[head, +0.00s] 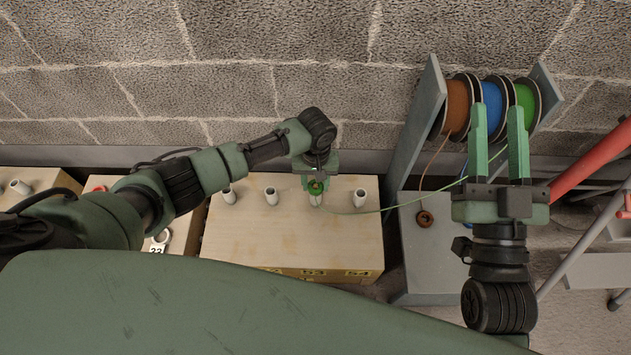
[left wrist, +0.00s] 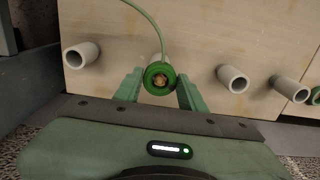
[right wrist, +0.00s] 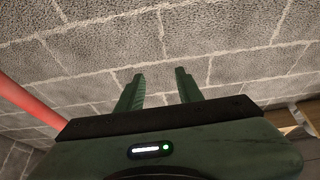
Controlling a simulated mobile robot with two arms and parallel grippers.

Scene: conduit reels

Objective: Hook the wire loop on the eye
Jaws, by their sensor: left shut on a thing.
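My left gripper (head: 316,187) is shut on a green round end piece (left wrist: 158,76) with a brass-coloured centre, at a pale pipe stub on the wooden box (head: 235,235). The fingers sit on either side of the piece in the left wrist view. Whether the piece is seated on the stub, I cannot tell. A green wire (head: 400,204) runs from it to the green reel (head: 529,101). My right gripper (head: 498,107) is open and empty, its fingers in front of the reels in the head view and towards the wall in the right wrist view. I cannot clearly make out a wire loop or an eye.
Other pale pipe stubs (head: 271,196) stand on the box. A grey rack holds brown (head: 457,107), blue (head: 491,98) and green reels. A brown end piece (head: 425,218) lies on the grey base. A red bar (head: 590,160) and metal legs are at the right.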

